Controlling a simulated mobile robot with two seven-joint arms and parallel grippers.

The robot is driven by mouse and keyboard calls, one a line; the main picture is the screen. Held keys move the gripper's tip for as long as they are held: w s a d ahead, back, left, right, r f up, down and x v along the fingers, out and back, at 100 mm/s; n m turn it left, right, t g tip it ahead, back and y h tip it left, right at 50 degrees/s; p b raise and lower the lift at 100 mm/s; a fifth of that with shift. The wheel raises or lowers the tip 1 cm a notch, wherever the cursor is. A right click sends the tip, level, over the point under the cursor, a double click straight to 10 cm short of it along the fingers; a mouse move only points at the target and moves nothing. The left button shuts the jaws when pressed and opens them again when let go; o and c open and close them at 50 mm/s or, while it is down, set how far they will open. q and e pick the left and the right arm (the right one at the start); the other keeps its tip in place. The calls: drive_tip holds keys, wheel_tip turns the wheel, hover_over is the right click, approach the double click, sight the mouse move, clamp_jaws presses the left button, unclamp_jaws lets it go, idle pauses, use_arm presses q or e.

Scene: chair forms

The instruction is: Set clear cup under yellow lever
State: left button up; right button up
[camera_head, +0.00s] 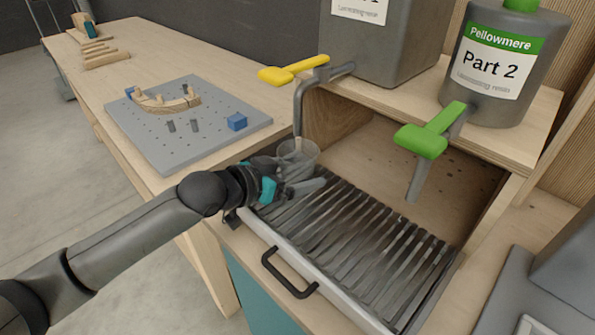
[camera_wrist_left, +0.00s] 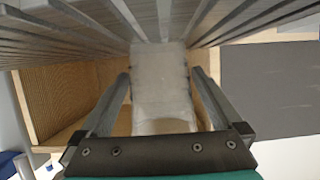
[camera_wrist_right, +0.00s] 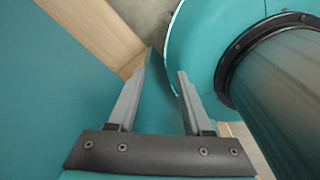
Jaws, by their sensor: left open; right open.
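The clear cup (camera_head: 298,155) stands upright on the slatted rack, directly below the spout that runs down from the yellow lever (camera_head: 292,70). My left gripper (camera_head: 298,178) is at the cup, low over the rack. In the left wrist view the clear cup (camera_wrist_left: 163,85) sits between the two open fingers (camera_wrist_left: 162,100), with a gap visible on each side lower down. Whether the fingertips touch the cup is hard to tell. My right gripper (camera_wrist_right: 165,80) is open and empty, pointing down past a teal panel; it is not in the head view.
A green lever (camera_head: 428,135) and spout hang from the Part 2 container (camera_head: 490,65) at the right. The slatted rack (camera_head: 340,250) is bare to the right of the cup. A grey pegboard (camera_head: 190,150) with a wooden curved form lies at the left. A black handle (camera_head: 285,275) sticks out in front.

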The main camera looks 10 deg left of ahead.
use_arm(q)
drive_tip(key=shift+r, duration=0.1)
drive_tip(key=shift+s+a, duration=0.1)
drive_tip(key=shift+a, duration=0.05)
drive_tip(key=p+v, duration=0.2)
drive_tip(key=v, duration=0.9)
drive_tip(key=shift+s+r, duration=0.2)
drive_tip(key=shift+s, duration=0.1)
drive_tip(key=shift+a, duration=0.1)
